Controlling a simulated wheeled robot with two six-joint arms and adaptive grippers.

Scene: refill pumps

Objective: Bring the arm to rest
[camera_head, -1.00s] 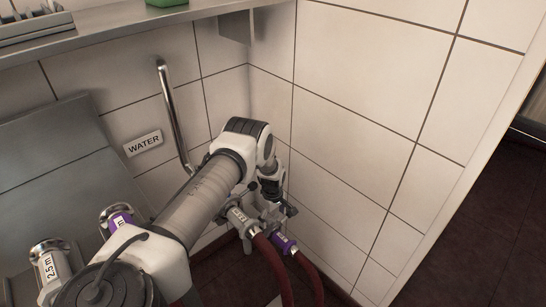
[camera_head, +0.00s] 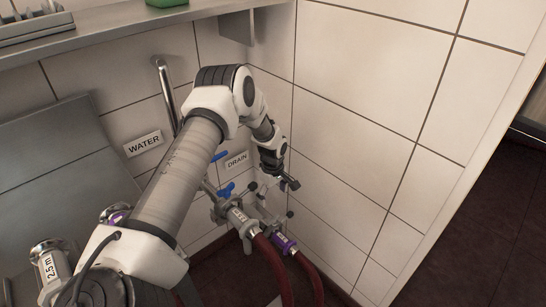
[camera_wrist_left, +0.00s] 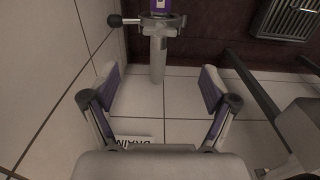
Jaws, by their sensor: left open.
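My left arm comes in from the lower left in the head view and bends down at the corner. Its gripper (camera_head: 279,181) hangs above the hose fittings by the tiled wall. In the left wrist view the two fingers of the left gripper (camera_wrist_left: 160,90) stand wide apart with nothing between them. A pipe end with a purple-marked fitting (camera_wrist_left: 158,45) shows beyond the fingers, apart from them. My right gripper does not show in either view.
Two hose couplings, one grey (camera_head: 238,217) and one purple-banded (camera_head: 284,243), carry dark red hoses below the gripper. DRAIN (camera_head: 236,161) and WATER (camera_head: 143,144) signs are on the wall. A metal shelf (camera_head: 110,39) runs above the arm. Tiled walls meet close by.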

